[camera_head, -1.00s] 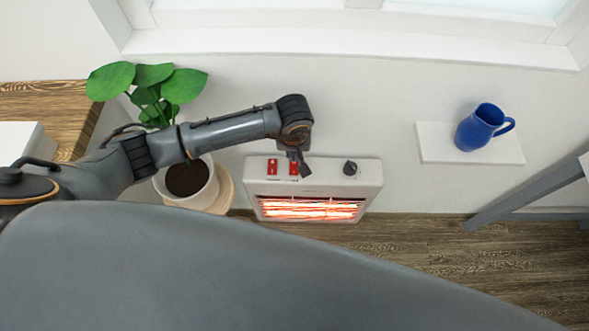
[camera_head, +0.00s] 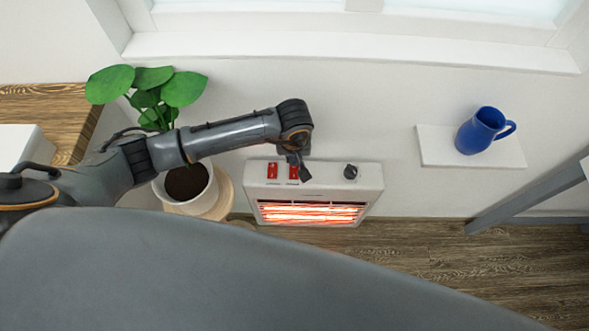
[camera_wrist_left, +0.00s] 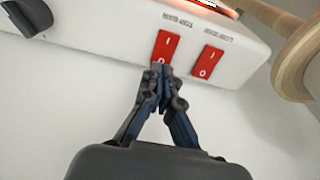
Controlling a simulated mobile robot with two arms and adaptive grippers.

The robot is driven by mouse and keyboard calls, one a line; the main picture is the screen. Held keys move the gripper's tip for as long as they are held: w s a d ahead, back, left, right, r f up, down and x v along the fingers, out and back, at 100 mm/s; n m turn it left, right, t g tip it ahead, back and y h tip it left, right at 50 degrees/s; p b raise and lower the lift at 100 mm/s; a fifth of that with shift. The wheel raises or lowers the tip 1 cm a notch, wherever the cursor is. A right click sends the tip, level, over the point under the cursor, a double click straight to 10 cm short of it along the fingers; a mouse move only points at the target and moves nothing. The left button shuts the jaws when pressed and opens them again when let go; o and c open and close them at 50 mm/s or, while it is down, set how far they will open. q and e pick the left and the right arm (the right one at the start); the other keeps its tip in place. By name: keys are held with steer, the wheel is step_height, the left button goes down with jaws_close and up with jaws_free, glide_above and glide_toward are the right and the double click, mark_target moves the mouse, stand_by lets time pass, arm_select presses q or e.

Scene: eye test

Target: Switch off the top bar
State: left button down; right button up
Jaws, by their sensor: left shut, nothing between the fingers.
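A white heater (camera_head: 325,186) stands against the wall, with glowing orange bars (camera_head: 310,212) in its front. Its top has two red rocker switches and a dark knob (camera_head: 351,171). The top bar switch (camera_wrist_left: 166,46), labelled TOP BAR, is the one nearer the knob; it also shows in the head view (camera_head: 293,171). The other red switch (camera_wrist_left: 207,62) is beside it. My left gripper (camera_wrist_left: 160,72) is shut and empty, its fingertips at the 0 end of the top bar switch, partly covering it. I cannot tell whether they touch or which side is pressed. My right gripper is not in view.
A potted plant (camera_head: 160,95) stands left of the heater, near a wooden table (camera_head: 62,115). A blue jug (camera_head: 478,132) stands on a white wall shelf (camera_head: 440,150) at the right. The wall between heater and shelf is clear.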

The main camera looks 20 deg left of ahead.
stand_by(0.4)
arm_select(q)
steer(key=shift+f+b, duration=0.35)
steer(key=shift+f, duration=0.15)
steer(key=shift+f, duration=0.15)
steer(key=shift+f+b, duration=0.1)
steer(key=shift+b, duration=0.25)
